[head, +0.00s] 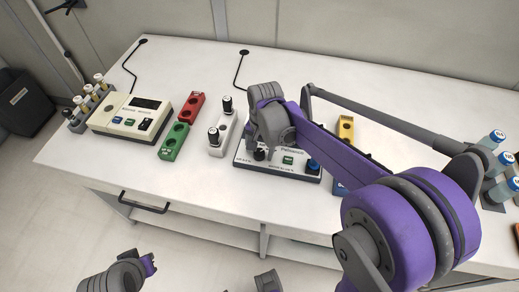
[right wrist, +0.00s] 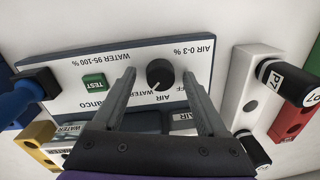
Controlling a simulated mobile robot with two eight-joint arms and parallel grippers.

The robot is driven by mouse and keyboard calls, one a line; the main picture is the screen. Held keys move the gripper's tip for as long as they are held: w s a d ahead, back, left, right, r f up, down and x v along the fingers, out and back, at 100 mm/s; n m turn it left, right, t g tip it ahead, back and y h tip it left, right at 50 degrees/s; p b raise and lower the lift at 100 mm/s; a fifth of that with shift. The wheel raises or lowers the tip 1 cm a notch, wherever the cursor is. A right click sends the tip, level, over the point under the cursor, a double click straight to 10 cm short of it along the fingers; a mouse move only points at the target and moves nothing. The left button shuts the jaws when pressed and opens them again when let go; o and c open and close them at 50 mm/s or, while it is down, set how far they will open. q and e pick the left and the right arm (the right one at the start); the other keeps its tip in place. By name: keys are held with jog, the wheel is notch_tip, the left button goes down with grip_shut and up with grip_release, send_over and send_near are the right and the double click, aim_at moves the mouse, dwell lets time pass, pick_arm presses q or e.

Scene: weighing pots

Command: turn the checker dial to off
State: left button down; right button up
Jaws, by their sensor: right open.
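The checker (head: 240,158) is a white and dark-blue box on the bench, below my right arm in the head view. Its panel (right wrist: 75,68) appears upside down in the right wrist view. The black dial (right wrist: 160,74) has AIR, WATER and a partly hidden OFF label around it. A small light mark shows on its label-side edge; its exact setting is hard to read. My right gripper (right wrist: 159,76) is open, one finger on each side of the dial, with visible gaps. In the head view my right wrist hides part of the checker. My left gripper is not visible.
A green TEST button (right wrist: 94,82) and a blue-and-black part (right wrist: 34,86) lie beside the dial. A white holder (head: 217,147) with black-capped pots stands close left of the checker. Red (head: 190,107), green (head: 174,141) and yellow (head: 346,127) blocks and a beige meter (head: 112,124) are nearby.

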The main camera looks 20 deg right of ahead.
grip_shut()
dwell(0.4)
jog(key=shift+n, duration=0.3)
jog(key=n, duration=0.3)
jog(key=shift+n, duration=0.4)
jog(key=n, duration=0.4)
jog(key=shift+w, duration=0.1)
jog(key=n, duration=0.5)
jog(key=shift+d+g, duration=0.1)
jog(key=shift+g, duration=0.2)
jog(key=shift+n, duration=2.2)
